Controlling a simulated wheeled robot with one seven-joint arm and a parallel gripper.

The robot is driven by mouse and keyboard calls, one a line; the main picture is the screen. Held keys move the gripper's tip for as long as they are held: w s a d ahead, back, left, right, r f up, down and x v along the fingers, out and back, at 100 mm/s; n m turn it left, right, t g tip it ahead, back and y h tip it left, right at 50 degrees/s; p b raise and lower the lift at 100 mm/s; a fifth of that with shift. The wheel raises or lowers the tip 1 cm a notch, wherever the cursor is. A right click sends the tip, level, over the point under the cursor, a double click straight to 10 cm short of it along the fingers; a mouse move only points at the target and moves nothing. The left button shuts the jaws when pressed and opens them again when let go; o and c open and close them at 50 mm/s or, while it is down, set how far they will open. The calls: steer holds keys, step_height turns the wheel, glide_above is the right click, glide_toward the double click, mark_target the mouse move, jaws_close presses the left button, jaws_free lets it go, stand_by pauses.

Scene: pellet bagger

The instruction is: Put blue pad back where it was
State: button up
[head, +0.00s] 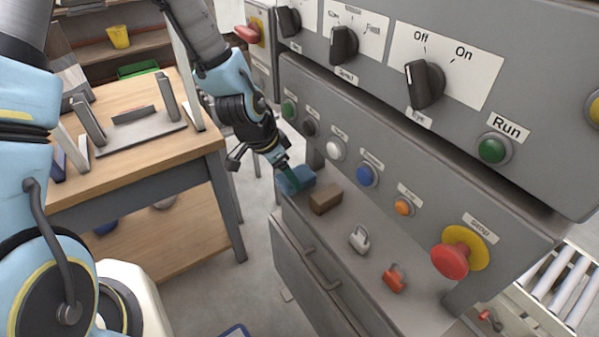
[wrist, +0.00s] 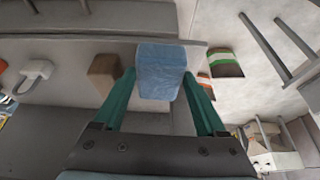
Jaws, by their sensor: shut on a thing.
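A blue pad (head: 297,180) is at the left end of the grey machine's narrow ledge (head: 335,250), beside a brown block (head: 325,199). My gripper (head: 288,177) reaches down onto the blue pad. In the wrist view the blue pad (wrist: 161,71) sits between my two green fingers, and my gripper (wrist: 160,85) is shut on it. The brown block (wrist: 104,72) is just left of the fingers there, apart from the pad. I cannot tell whether the pad touches the ledge.
A grey padlock (head: 359,239) and a red padlock (head: 394,279) lie farther along the ledge. Above it is a panel of buttons, with a red stop button (head: 451,261). A wooden workbench (head: 125,165) stands at left, with open floor between.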

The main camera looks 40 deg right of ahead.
mark_target(298, 174)
steer(key=shift+s+d+f+p, duration=0.1)
steer(key=shift+d+f+p, duration=0.35)
steer(key=shift+d, duration=0.35)
steer(key=shift+s+d+f+p, duration=0.1)
steer(key=shift+d+f+p, duration=0.1)
steer(key=shift+d+f, duration=0.5)
steer(key=o, duration=1.2)
steer(key=shift+d+r, duration=0.1)
steer(key=shift+o, duration=0.2)
steer(key=shift+f, duration=0.2)
steer(key=b+v, duration=0.1)
steer(key=v, duration=1)
steer(key=shift+b, duration=0.4)
steer(key=w+a+r+n+t+y, duration=0.1)
steer(key=w+a+r+n+y, duration=0.1)
steer(key=w+a+n, duration=0.55)
steer(key=a+r+n, duration=0.2)
steer(key=a+n, duration=0.1)
steer(key=a, duration=0.6)
steer(key=a+r+n+y, duration=0.1)
steer(key=a+n, duration=0.3)
steer(key=a, duration=0.5)
steer(key=w+a+r+n+t+y, duration=0.1)
steer(key=a+r+n, duration=0.2)
steer(key=a, duration=0.7)
steer(key=shift+r, duration=0.1)
